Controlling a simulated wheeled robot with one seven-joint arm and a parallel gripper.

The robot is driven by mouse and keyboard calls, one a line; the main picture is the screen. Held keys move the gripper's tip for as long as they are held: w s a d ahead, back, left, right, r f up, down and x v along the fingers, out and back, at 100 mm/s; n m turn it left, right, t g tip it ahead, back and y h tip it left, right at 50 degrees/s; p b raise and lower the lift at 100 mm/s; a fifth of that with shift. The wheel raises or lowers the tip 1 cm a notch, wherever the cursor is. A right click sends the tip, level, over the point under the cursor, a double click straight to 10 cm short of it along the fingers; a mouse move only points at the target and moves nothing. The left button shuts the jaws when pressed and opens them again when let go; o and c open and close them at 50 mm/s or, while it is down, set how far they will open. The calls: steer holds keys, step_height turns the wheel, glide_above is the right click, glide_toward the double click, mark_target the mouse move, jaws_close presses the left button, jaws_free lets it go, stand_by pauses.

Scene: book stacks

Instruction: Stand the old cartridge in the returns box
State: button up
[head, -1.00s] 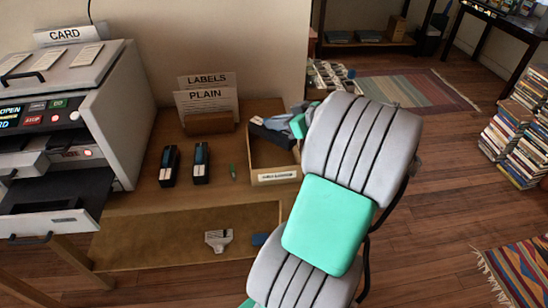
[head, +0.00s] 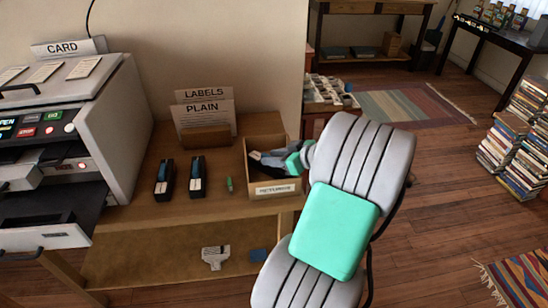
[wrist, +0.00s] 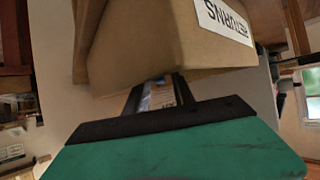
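The returns box (head: 249,160) is an open cardboard box at the right end of the wooden table. Its white label reads RETURNS upside down in the wrist view (wrist: 226,18). My gripper (head: 272,156) reaches in from the right at the box's mouth, its green body by the right rim. In the wrist view my gripper (wrist: 157,94) has dark fingers on both sides of a piece with a pale, printed label, the old cartridge (wrist: 158,95). The fingers appear shut on it. The cartridge's lower part is hidden, and I cannot tell whether it is upright or touches the floor of the box.
Two dark cartridges (head: 164,178) (head: 197,177) and a small green item (head: 229,184) stand left of the box. Behind are PLAIN and LABELS signs (head: 205,112). A printer (head: 100,125) with an open drawer is at left.

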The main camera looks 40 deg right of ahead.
steer(key=shift+o, duration=0.5)
steer(key=shift+r, duration=0.2)
steer(key=p+v, duration=0.1)
steer(key=v, duration=1.1)
steer(key=shift+p, duration=0.4)
